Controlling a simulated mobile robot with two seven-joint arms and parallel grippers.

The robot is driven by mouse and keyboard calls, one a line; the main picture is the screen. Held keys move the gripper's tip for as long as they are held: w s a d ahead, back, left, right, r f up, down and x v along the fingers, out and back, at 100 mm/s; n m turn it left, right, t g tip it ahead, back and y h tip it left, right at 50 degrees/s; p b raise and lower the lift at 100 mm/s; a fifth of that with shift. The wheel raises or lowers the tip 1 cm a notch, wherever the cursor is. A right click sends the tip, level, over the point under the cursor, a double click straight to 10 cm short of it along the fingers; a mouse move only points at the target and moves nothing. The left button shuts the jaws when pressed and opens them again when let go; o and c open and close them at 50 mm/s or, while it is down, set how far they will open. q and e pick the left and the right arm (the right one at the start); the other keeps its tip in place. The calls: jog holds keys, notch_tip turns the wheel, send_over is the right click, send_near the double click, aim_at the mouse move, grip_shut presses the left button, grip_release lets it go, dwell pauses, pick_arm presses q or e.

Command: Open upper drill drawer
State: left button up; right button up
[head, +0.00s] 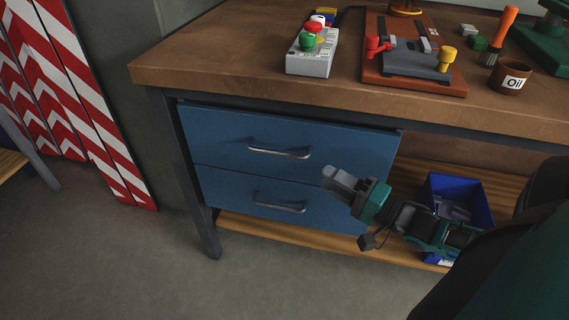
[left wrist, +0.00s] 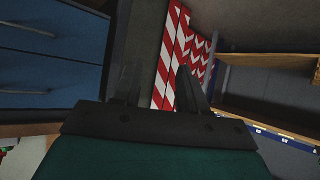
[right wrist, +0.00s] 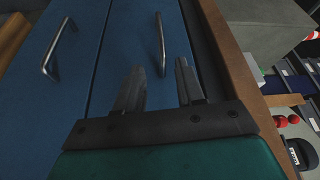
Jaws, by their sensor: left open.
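The upper drawer (head: 230,132) is blue and closed, under the wooden worktop. Its metal bar handle (head: 280,151) is free. The same handle shows in the right wrist view (right wrist: 161,45), seen beyond and between the fingertips, not gripped. My right gripper (head: 336,182) is open and empty, in front of the drawers, to the right of and a little below the upper handle. Its fingers also show in the right wrist view (right wrist: 158,80). My left gripper (left wrist: 157,85) is open and empty; it is outside the head view. The blue drawers appear at the left wrist view's left.
The lower drawer (head: 225,198), with its own handle (head: 280,205), is closed. A blue bin (head: 487,203) sits on the lower shelf at right. A control box (head: 312,58) and an oil pot (head: 511,78) stand on the worktop (head: 200,65). Striped boards (head: 90,95) lean at left.

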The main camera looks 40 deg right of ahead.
aim_at(284, 154)
pick_arm(q)
jog(key=shift+w+d+f+h+b, duration=0.15)
jog(key=shift+d+f+b, duration=0.2)
jog(key=shift+b, duration=0.55)
jog(key=shift+w+d+f+h+b, duration=0.2)
jog(key=shift+f+b, duration=0.25)
jog(key=shift+b, duration=0.4)
pick_arm(e)
jog(key=shift+x, duration=6.45)
pick_arm(q)
jog(key=shift+s, duration=0.1)
pick_arm(e)
jog(key=shift+r, duration=0.1)
jog(key=shift+c, duration=0.3)
pick_arm(q)
jog(key=shift+a+f, duration=0.1)
pick_arm(e)
grip_shut()
